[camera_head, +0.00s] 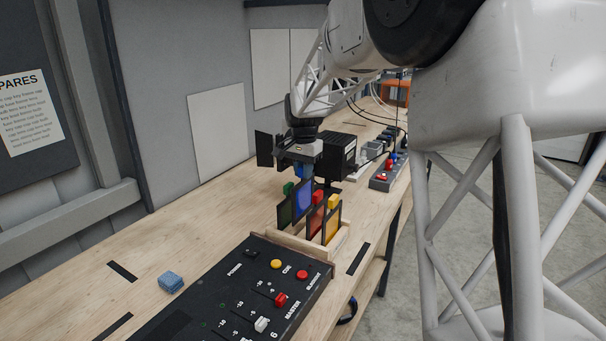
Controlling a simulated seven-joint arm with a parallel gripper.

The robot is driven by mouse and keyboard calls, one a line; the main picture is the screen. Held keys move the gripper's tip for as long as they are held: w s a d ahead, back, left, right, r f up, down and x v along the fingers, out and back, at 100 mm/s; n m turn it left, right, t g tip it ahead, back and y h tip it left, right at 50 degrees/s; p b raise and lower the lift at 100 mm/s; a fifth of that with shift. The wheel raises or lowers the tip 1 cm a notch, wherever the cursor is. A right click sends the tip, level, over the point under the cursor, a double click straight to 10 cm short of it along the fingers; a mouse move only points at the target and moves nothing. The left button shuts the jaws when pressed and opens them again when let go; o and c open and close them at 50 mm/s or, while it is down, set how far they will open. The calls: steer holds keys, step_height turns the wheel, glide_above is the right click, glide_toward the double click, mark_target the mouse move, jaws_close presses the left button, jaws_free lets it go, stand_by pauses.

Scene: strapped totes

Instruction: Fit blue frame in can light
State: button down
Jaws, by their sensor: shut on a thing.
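The blue frame (305,198) has a dark border, a blue pane and a blue tab on top. My gripper (304,170) is shut on that tab and holds the frame upright, over or just in the wooden rack (341,247); I cannot tell whether its lower edge is clear of the rack. The black can light (337,153), with a ribbed body, stands just behind and to the right of my gripper. A black flap (264,149) shows to the left, probably part of the light. My gripper hides the light's middle.
A green frame (285,214), a red frame (315,219) and a yellow frame (332,224) stand in the rack. A black control board (245,290) lies in front. A blue sponge-like block (171,282) sits left. The left bench top is mostly clear.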

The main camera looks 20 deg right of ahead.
steer(key=w+d+r, duration=0.5)
steer(key=w+r, duration=0.2)
steer(key=r, duration=0.3)
step_height(320, 180, up, 9)
steer(key=w+a, duration=0.3)
steer(key=w+r, duration=0.2)
steer(key=w, duration=0.8)
steer(key=w+r, duration=0.3)
steer(key=w, duration=0.7)
steer(key=shift+w+d+r, duration=0.15)
steer(key=shift+d+r, duration=0.15)
steer(key=shift+d, duration=0.05)
steer(key=shift+f, duration=0.15)
